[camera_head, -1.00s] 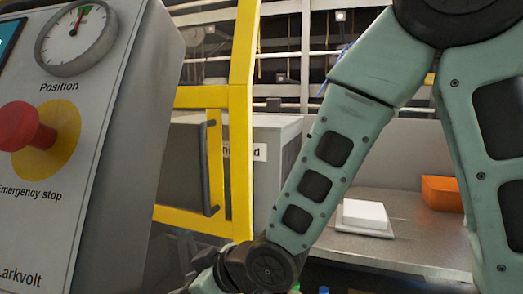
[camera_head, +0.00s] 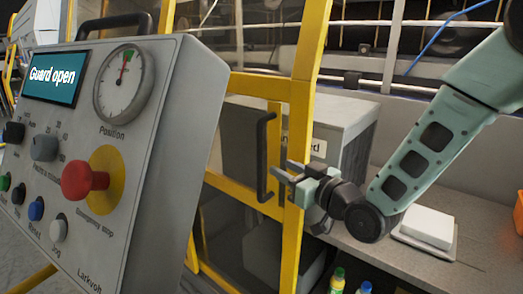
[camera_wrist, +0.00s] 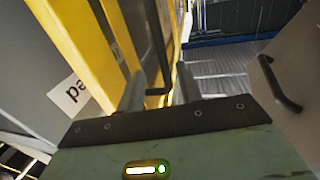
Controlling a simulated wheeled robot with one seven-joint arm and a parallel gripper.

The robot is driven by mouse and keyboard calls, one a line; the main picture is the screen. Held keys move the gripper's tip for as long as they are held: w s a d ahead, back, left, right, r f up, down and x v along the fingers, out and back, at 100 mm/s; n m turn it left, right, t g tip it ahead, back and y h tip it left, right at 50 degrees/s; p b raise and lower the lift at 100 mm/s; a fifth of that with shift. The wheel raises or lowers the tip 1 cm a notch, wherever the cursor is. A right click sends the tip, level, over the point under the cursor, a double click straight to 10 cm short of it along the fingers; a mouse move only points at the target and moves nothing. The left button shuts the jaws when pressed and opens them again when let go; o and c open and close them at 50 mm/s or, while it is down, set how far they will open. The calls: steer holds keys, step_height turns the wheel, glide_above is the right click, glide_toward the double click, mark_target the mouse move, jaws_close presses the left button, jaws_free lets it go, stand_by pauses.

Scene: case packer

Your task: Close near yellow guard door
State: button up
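The near yellow guard door (camera_head: 298,130) is a yellow frame with clear panels, and a dark vertical bar handle (camera_head: 263,158) is on it. My gripper (camera_head: 284,172) is just right of the handle in the head view, its fingers pointing at it. In the wrist view, the two fingertips (camera_wrist: 160,88) are apart, and the dark handle (camera_wrist: 155,45) shows in the gap between them. I cannot tell whether either finger touches it. The yellow door frame (camera_wrist: 82,45) runs close along the left finger.
A grey control panel (camera_head: 150,190) with a red emergency stop (camera_head: 80,180) stands at the left; its screen (camera_head: 55,78) reads "Guard open". Behind the door is a grey box (camera_head: 335,125). A bench at right holds a white block (camera_head: 428,226). Bottles (camera_head: 337,280) stand below.

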mark_target(262, 157)
steer(key=p+x, duration=0.2)
steer(key=x, duration=0.8)
steer(key=shift+p, duration=0.35)
jaws_close()
